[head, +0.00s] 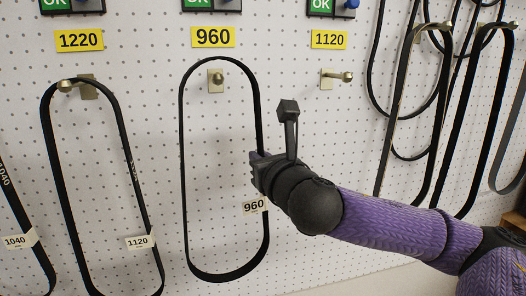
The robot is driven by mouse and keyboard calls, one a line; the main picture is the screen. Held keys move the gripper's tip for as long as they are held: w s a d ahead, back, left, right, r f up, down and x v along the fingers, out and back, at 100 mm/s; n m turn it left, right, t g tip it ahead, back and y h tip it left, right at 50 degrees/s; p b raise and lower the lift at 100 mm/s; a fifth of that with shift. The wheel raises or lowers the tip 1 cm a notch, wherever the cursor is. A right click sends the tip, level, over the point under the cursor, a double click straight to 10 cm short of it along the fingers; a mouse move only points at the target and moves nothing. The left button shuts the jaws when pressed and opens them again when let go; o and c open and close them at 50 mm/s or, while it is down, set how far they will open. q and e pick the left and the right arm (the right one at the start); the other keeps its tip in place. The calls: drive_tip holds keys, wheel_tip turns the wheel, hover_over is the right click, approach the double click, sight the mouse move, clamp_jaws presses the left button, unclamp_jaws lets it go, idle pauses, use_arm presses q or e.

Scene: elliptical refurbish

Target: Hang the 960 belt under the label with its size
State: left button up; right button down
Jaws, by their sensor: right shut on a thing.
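The 960 belt (184,140) is a black upright loop with a white tag reading 960 (254,205). My right gripper (257,162) comes in from the right and is shut on the belt's right side. The yellow 960 label (213,37) is on the pegboard above the loop. The brass hook (217,79) below that label shows inside the loop's upper part. The belt's top lies above the hook in the picture, with a gap between them. I cannot tell whether the hook passes through the loop. My left gripper is not in view.
A belt tagged 1120 (121,163) hangs on the hook below the 1220 label (79,40). A belt tagged 1040 (36,262) is at the left edge. The hook (337,78) under the 1120 label (329,40) is empty. Several belts (440,110) hang at the right.

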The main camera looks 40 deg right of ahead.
sight(249, 149)
drive_tip(key=shift+w+d+r+p, duration=0.15)
drive_tip(key=shift+w+r+p, duration=0.05)
drive_tip(key=shift+w+p, duration=0.1)
drive_tip(key=shift+p+x, duration=0.75)
drive_tip(key=shift+x, duration=0.25)
drive_tip(key=shift+w+d+f, duration=0.25)
drive_tip(key=shift+w+d, duration=0.2)
drive_tip(key=shift+w, duration=0.15)
drive_tip(key=shift+w+d+f+p, duration=0.25)
drive_tip(key=shift+w+f+p, duration=0.05)
drive_tip(key=shift+w+f, duration=0.25)
drive_tip(key=shift+f, duration=0.45)
drive_tip(key=c, duration=0.7)
unclamp_jaws()
